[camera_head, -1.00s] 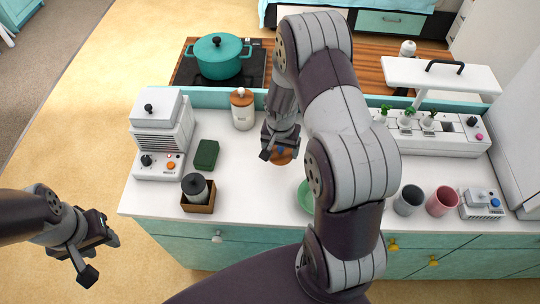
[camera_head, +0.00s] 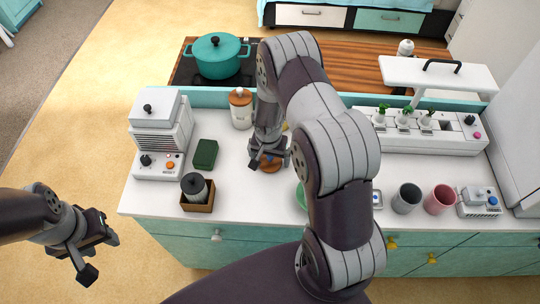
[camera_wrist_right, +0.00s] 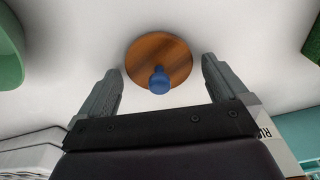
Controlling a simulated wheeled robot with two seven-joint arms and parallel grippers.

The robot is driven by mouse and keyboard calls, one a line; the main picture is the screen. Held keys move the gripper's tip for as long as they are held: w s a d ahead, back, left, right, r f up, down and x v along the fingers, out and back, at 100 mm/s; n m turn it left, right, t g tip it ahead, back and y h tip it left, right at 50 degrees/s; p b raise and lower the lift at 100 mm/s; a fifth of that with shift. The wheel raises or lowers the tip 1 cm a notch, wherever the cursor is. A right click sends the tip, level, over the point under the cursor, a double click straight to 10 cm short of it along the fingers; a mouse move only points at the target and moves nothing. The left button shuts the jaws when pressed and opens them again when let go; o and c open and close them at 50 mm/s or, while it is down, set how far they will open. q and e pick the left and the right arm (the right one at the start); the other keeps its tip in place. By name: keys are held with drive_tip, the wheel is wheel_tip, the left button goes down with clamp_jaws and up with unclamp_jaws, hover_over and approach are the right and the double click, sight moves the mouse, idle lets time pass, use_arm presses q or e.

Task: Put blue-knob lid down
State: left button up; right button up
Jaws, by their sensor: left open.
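The blue-knob lid is a round brown wooden disc (camera_head: 271,167) with a blue knob. It appears to lie flat on the white counter (camera_head: 235,180), knob up, and partly hidden by my right gripper in the head view. My right gripper (camera_head: 269,159) is just above it. In the right wrist view the lid (camera_wrist_right: 143,57) and its blue knob (camera_wrist_right: 159,80) show between the spread fingers of this gripper (camera_wrist_right: 160,66), with gaps on both sides of the knob. My left gripper (camera_head: 100,256) is open and empty, off the counter's left front.
A white canister (camera_head: 241,113) with a brown lid stands behind. A dark green block (camera_head: 205,154) and a brown box with a dark-lidded jar (camera_head: 197,204) are left. A green dish (camera_head: 301,197) is partly behind my arm. Grey and pink cups (camera_head: 407,198) stand right.

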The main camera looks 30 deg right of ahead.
sight(268, 167)
drive_tip(key=shift+r, duration=0.2)
wheel_tip(268, 167, up, 13)
drive_tip(key=s+a+b, duration=0.1)
drive_tip(key=s+a, duration=0.1)
drive_tip(key=s+a+r+n, duration=0.3)
drive_tip(key=s+n, duration=0.1)
drive_tip(key=s, duration=0.2)
drive_tip(key=s+a+r+n+y, duration=0.1)
drive_tip(key=s+a+r+n, duration=0.2)
drive_tip(key=s+n, duration=0.1)
drive_tip(key=shift+s+a+r+n, duration=0.15)
drive_tip(key=shift+s+r+n, duration=0.2)
drive_tip(key=shift+s, duration=0.55)
